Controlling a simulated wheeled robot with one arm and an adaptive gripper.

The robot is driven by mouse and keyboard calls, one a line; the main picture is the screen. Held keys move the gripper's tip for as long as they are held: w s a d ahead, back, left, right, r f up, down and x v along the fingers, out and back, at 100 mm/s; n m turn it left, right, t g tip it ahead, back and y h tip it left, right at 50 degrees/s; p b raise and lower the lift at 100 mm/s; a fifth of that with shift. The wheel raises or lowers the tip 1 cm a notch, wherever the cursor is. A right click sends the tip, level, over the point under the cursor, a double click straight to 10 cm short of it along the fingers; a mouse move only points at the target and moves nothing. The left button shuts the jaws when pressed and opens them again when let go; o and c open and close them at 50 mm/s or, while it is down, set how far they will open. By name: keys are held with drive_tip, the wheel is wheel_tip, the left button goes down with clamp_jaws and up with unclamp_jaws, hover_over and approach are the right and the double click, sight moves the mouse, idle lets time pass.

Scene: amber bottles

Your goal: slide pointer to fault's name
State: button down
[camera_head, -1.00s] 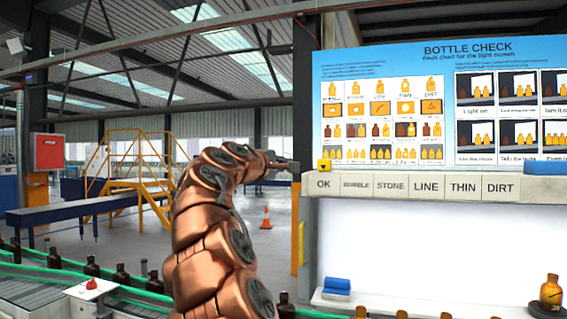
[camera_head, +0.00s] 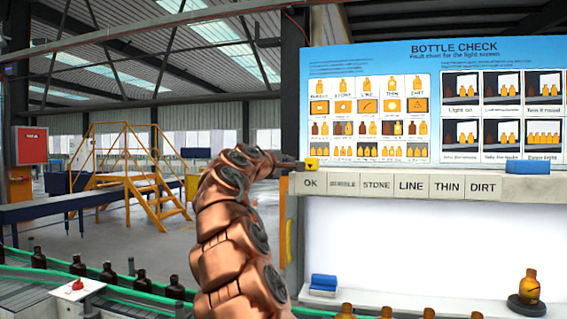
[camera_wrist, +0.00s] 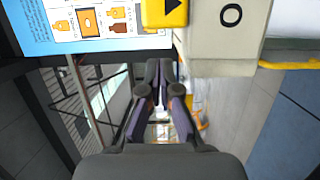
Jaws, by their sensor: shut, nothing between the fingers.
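The yellow pointer (camera_head: 311,163) with a black arrow sits on top of the label rail (camera_head: 400,185), directly above the OK label at its left end. The labels read OK, BUBBLE, STONE, LINE, THIN and DIRT. My gripper (camera_head: 296,164) is shut and empty, just left of the pointer at about its height. In the wrist view my gripper (camera_wrist: 160,66) shows its fingers together, with the pointer (camera_wrist: 165,12) beyond the tips at the top. I cannot tell whether they touch. An amber bottle (camera_head: 529,288) with a dark mark stands on a black round stand (camera_head: 526,308) at the lower right.
The fault chart board (camera_head: 440,55) rises behind the rail. A blue block (camera_head: 527,167) lies on the rail's right end, and another blue object (camera_head: 323,284) on the lower shelf. Several bottle tops show along the bottom edge. The rail top between pointer and blue block looks clear.

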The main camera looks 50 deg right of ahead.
sight(312, 164)
drive_tip(key=shift+s+d, duration=0.25)
drive_tip(key=shift+s, duration=0.4)
drive_tip(key=shift+s+d, duration=0.2)
drive_tip(key=shift+s, duration=0.4)
drive_tip(key=shift+s, duration=0.1)
